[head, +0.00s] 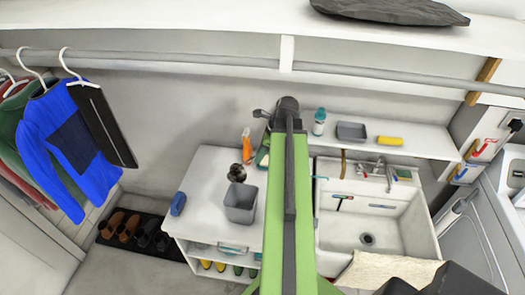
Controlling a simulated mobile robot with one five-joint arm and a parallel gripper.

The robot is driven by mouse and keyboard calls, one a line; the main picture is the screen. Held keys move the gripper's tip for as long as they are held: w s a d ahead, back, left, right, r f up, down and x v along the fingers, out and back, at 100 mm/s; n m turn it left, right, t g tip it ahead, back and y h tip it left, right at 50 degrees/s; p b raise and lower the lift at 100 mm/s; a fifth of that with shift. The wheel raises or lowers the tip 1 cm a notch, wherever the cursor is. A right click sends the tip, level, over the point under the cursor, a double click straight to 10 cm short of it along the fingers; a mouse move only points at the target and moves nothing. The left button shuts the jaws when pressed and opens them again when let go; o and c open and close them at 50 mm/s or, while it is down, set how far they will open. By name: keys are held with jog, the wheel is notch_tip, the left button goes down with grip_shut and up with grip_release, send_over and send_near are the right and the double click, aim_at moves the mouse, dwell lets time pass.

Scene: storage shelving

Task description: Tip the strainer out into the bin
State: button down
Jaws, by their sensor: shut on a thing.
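My green arm runs up the middle of the head view to my dark gripper (270,115), near the back wall. It is shut on a small dark thing (261,113) at its left tip, which I take to be the strainer. The thing is too small to show its tilt or contents. A grey open bin (240,203) stands on the white counter, lower in the picture and a little left of my gripper. The gripper is apart from the bin and not over its opening in this view.
A black round object (237,172) is just behind the bin. An orange bottle (246,145) and a blue item (178,203) are also on the counter. The white sink (338,240) with its tap lies right of my arm. Clothes hang at the left from a rail (170,58).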

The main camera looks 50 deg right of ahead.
jog(key=shift+w+a+r+g+h+p, duration=0.15)
jog(key=shift+w+r+g+p, duration=0.1)
jog(key=shift+r+p, duration=0.25)
jog(key=shift+w+a+r+g+h+p, duration=0.15)
jog(key=shift+r+g+p, duration=0.1)
jog(key=shift+r+p, duration=0.2)
jog(key=w+g+h+p, duration=0.1)
jog(key=w+a+r+g, duration=0.1)
jog(key=w+g, duration=0.1)
jog(key=w+a+r+g+h+p, duration=0.1)
jog(key=shift+w+r+g+h+p, duration=0.15)
jog(key=shift+g+h+p, duration=0.15)
jog(key=shift+w+a+r+g+h, duration=0.55)
jog(key=shift+w+g+h, duration=0.1)
jog(key=shift+g, duration=0.45)
jog(key=shift+s, duration=0.1)
